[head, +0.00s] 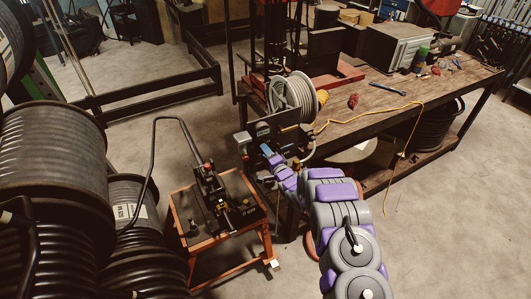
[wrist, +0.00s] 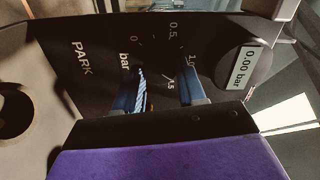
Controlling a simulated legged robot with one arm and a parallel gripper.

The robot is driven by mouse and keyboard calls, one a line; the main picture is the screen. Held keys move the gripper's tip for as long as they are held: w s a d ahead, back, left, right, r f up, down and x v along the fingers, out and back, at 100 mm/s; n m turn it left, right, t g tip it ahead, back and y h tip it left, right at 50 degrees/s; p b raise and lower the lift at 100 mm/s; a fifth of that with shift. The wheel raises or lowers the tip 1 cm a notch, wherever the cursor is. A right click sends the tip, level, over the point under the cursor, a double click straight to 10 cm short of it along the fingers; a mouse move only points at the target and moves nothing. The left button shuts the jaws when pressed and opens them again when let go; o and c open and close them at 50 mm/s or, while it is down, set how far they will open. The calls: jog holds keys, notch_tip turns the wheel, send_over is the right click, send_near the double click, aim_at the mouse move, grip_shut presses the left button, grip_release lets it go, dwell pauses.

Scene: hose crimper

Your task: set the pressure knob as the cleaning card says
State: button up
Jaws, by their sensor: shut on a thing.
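The knob's pointer cannot be made out. In the head view my gripper (head: 268,153) reaches the panel beside the bench. I cannot make out the cleaning card.
A workbench (head: 375,122) holds a hose reel (head: 293,95), a grey box (head: 397,46) and small tools. A yellow cable (head: 385,108) hangs over its edge. An orange-framed cart (head: 212,238) stands left of my arm. Large black hose reels (head: 50,150) crowd the left.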

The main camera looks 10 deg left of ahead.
jog(key=shift+d+f, duration=0.15)
jog(key=shift+f, duration=0.15)
jog(key=o, duration=1)
jog(key=shift+w, duration=0.1)
jog(key=shift+r, duration=0.2)
jog(key=v, duration=1.7)
jog(key=shift+d, duration=0.2)
jog(key=shift+f, duration=0.1)
